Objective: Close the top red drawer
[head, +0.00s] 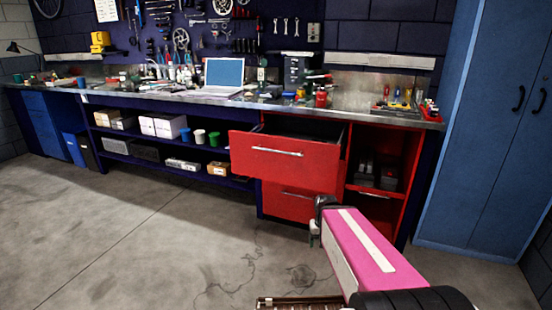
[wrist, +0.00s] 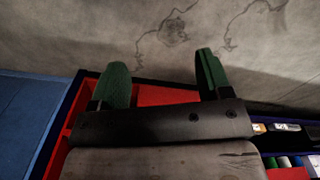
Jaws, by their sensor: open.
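The top red drawer (head: 265,160) of the bench cabinet is pulled well out in the head view. Its front panel, with a silver bar handle (head: 277,152), stands clear of the cabinet. The lower red drawer (head: 287,202) beneath it looks shut. My gripper (head: 315,228) is in front of the cabinet, at the lower right of the drawers, and appears apart from them. In the wrist view, its two green-padded fingers (wrist: 164,78) are spread with nothing between them but floor and red cabinet behind.
A red open-shelf compartment (head: 378,172) holds dark boxes right of the drawers. A blue locker (head: 490,130) stands at the right. The worktop carries a laptop (head: 223,75) and several tools. The concrete floor (head: 130,230) is clear at left.

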